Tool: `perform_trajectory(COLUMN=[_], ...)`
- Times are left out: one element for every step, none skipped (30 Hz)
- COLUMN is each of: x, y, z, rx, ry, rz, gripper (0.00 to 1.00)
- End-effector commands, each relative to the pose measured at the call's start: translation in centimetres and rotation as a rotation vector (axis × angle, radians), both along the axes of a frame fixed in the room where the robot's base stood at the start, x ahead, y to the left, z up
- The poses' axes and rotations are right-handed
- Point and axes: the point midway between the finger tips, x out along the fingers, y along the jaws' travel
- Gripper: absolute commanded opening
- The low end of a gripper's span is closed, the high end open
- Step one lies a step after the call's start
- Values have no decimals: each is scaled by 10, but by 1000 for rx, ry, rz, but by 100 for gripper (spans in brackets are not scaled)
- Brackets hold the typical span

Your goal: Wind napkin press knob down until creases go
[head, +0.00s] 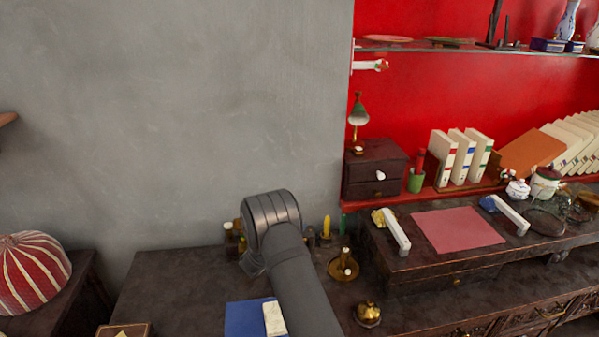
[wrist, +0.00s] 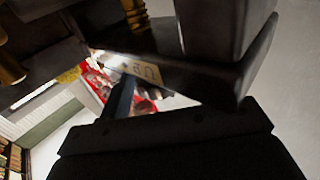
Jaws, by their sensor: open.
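I cannot pick out a napkin press or its winding knob for certain in either view. A flat pink cloth (head: 458,230) lies on the raised dark stand at the right in the head view; creases are too small to tell. A small brass domed piece (head: 367,314) stands at the front of the table, left of the stand. In the head view my grey arm rises from the bottom middle, and its gripper end is hidden. In the wrist view my gripper (wrist: 165,72) shows as dark, close parts; it is open, with nothing seen held between its fingers.
White-handled pieces (head: 397,232) and (head: 509,214) flank the cloth. A brass candlestick (head: 344,266) and small bottles stand near my arm. A blue book (head: 248,317) lies in front. Binders (head: 462,157) and a small drawer chest (head: 374,169) stand behind. The table's left part is bare.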

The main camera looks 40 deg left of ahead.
Motion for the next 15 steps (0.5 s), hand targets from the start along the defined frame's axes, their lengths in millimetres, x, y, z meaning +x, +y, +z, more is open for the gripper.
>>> perform_trajectory(x=[1, 1, 1, 1, 1, 1, 1, 1, 1, 1, 0, 1, 1, 1, 1], y=[-2, -2, -2, -2, -1, -1, -1, -1, -1, -1, -1, -1, -2, -2, -1], z=[1, 0, 0, 0, 0, 0, 0, 1, 0, 0, 0, 0, 0, 0, 0], rx=[-1, -2, -2, -2, -1, -1, -2, -1, -2, -2, -2, -1, -1, -1, -1], ry=[-1, 1, 1, 0, 0, 1, 1, -1, -1, 1, 2, 1, 0, 0, 0], rz=[32, 53, 81, 101, 121, 148, 167, 186, 211, 230, 249, 272, 290, 307, 332], gripper=[59, 59, 59, 59, 59, 59, 59, 59, 59, 59, 59, 59, 59, 59, 59])
